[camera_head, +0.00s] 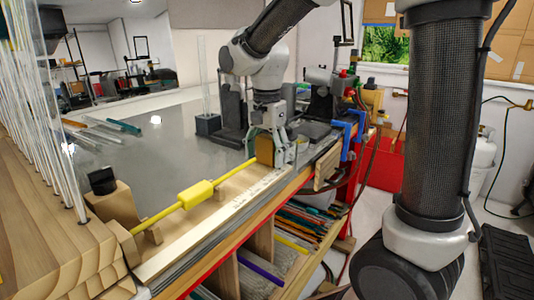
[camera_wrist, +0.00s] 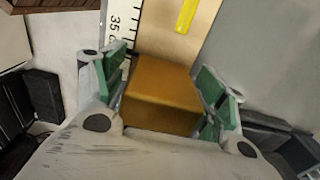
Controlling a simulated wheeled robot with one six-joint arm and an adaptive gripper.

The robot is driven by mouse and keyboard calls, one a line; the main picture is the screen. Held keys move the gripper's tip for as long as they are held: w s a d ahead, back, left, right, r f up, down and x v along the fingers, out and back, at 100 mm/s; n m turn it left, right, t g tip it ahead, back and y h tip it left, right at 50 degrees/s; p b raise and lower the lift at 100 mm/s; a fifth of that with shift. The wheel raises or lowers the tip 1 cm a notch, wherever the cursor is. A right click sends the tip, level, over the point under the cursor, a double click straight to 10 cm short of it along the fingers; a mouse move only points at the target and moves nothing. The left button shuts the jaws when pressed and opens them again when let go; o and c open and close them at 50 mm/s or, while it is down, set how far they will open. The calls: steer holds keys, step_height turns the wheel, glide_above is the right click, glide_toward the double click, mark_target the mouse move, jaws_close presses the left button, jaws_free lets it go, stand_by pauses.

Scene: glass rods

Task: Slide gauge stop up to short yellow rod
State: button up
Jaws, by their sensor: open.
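The gauge stop, an orange-brown block (camera_head: 264,151), sits at the right end of the wooden gauge board. My gripper (camera_head: 268,146) is above it, open, with one finger on each side. In the wrist view the stop (camera_wrist: 158,92) fills much of the space between the green-padded fingers of my gripper (camera_wrist: 163,82); I cannot tell whether the pads touch it. The yellow rod (camera_head: 160,215) lies along the board, with a thick yellow sleeve (camera_head: 196,194) midway. Its near end (camera_wrist: 186,15) shows in the wrist view, with a gap between it and the stop.
A printed scale (camera_head: 240,202) runs along the board's front edge. Upright clear rods (camera_head: 50,120) stand in a wooden rack at the left. Loose rods (camera_head: 95,130) lie on the grey bench top. Blue clamps (camera_head: 352,135) and other equipment stand right of my gripper.

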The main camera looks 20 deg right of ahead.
mark_target(258, 170)
steer(key=c, duration=1.4)
steer(key=s+a, duration=0.2)
steer(key=a, duration=0.1)
steer(key=shift+s+a, duration=0.2)
steer(key=shift+c, duration=0.2)
steer(key=o, duration=1.4)
steer(key=shift+o, duration=0.2)
step_height(258, 170, up, 12)
